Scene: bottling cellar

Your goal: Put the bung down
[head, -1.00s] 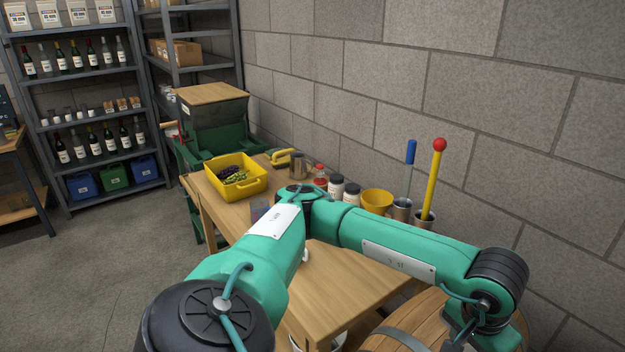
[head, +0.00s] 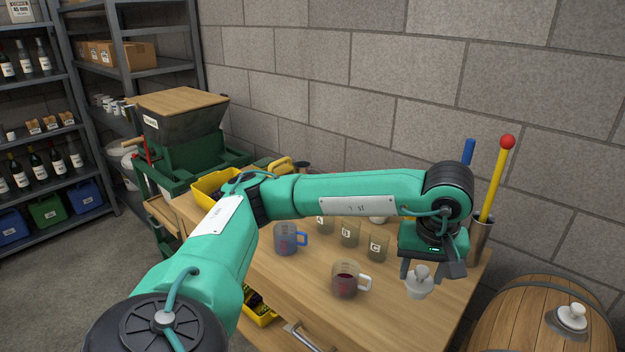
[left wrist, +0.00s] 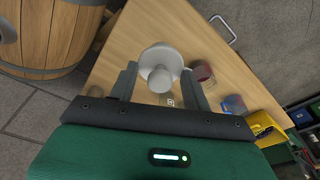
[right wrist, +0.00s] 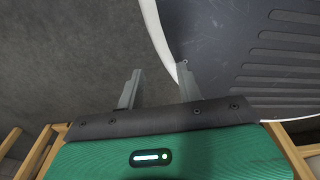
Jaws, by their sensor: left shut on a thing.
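My left gripper (head: 428,274) is shut on a pale bung (head: 418,284), a round knob above a wider lower part. It is over the right end of the wooden table (head: 310,312). I cannot tell whether the bung touches the tabletop.
A glass mug of dark red liquid (head: 345,280), a blue-handled mug (head: 288,238) and beakers marked with letters (head: 377,247) stand left of the bung. A barrel (head: 525,325) with a pale fitting on top (head: 572,318) is at the right. The table's front right is clear.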

